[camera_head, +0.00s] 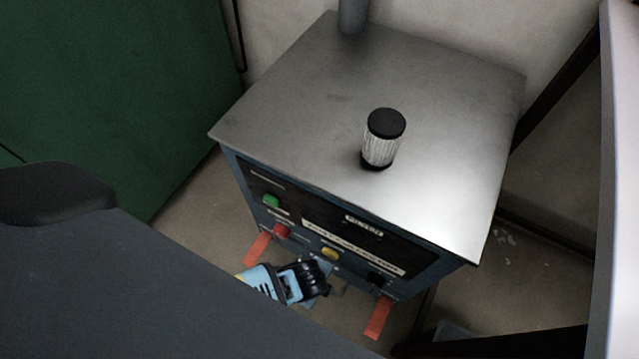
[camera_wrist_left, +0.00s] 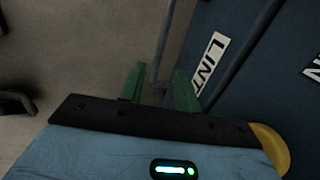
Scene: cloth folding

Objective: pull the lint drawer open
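The lint drawer is the dark blue front with a white LINT label (camera_wrist_left: 210,64) in the left wrist view. A thin grey bar handle (camera_wrist_left: 168,50) stands out beside the label. My left gripper (camera_wrist_left: 160,88) has its two green fingers apart, one on each side of the handle's near end; I cannot tell whether they touch it. In the head view my left gripper (camera_head: 318,281) is low at the front of the machine, below the buttons. The drawer's front is mostly hidden there. My right gripper is not in view.
The machine has a bare metal top (camera_head: 290,100) with a black-capped filter canister (camera_head: 381,148) on it. Its front panel carries a green button (camera_head: 271,201), a red button (camera_head: 281,231) and a yellow one (camera_head: 329,254). A green cabinet (camera_head: 110,90) stands at left.

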